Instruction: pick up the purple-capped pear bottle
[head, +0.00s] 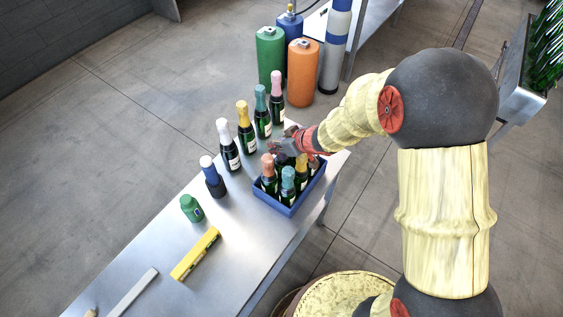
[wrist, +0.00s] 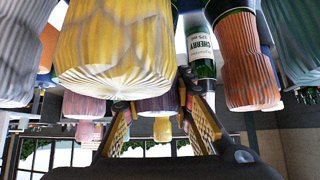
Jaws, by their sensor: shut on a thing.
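My gripper (head: 280,147) is at the far edge of the blue crate (head: 289,210) in the head view.
Bottles with orange (head: 268,166), teal (head: 288,180) and yellow (head: 302,168) caps crowd the crate. White (head: 223,130), yellow (head: 243,114), teal (head: 261,98) and pink (head: 276,83) capped bottles stand in a row beside it. Gas cylinders (head: 303,75) stand beyond.

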